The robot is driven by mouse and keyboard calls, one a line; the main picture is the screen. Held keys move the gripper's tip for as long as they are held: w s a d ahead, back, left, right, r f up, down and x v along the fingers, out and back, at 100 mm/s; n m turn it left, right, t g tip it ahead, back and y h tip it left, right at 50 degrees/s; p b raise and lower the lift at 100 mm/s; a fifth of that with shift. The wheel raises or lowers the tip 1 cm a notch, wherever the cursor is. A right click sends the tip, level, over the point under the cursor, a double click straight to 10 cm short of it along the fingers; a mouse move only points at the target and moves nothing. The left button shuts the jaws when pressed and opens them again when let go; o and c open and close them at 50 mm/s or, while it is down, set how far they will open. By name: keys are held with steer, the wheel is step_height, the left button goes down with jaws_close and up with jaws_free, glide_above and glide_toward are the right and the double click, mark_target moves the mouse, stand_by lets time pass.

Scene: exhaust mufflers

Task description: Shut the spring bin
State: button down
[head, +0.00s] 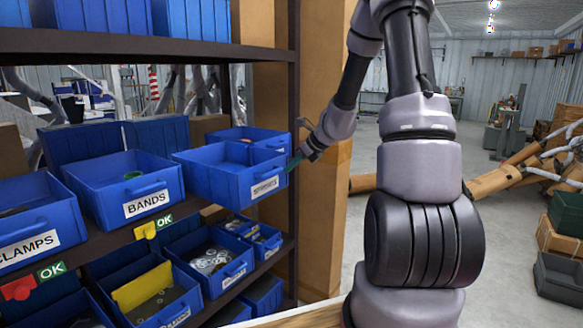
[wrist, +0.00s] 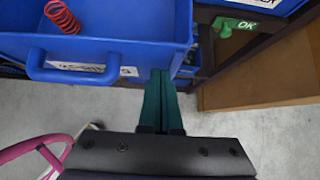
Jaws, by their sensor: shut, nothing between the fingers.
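The spring bin (head: 218,178) is a blue open-topped bin with a white label and a front handle. It juts out from the middle shelf past the bins beside it. In the wrist view, the spring bin (wrist: 110,50) fills the upper left, with a red coil spring (wrist: 62,16) inside and its handle (wrist: 72,72) at the front. My gripper (head: 292,164) is at the right end of the bin's front. Its teal fingers (wrist: 160,76) are shut together, at the front face right of the handle. I cannot tell whether they touch it.
A blue BANDS bin (head: 128,187) and a CLAMPS bin (head: 38,225) stand to the left on the same shelf (head: 100,243). A bin of metal rings (head: 208,262) sits below. A dark shelf post (head: 293,100) and a wooden panel (head: 325,190) stand close to the right.

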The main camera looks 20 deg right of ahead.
mark_target(247, 155)
steer(key=w+a, duration=0.3)
steer(key=w, duration=0.2)
steer(key=w+a, duration=0.4)
steer(key=w, duration=0.1)
steer(key=w+a, duration=0.4)
steer(key=w, duration=0.1)
steer(key=shift+w+a, duration=0.25)
steer(key=shift+w, duration=0.1)
steer(key=shift+w+a+r, duration=0.15)
steer(key=shift+w, duration=0.05)
steer(key=shift+r, duration=0.1)
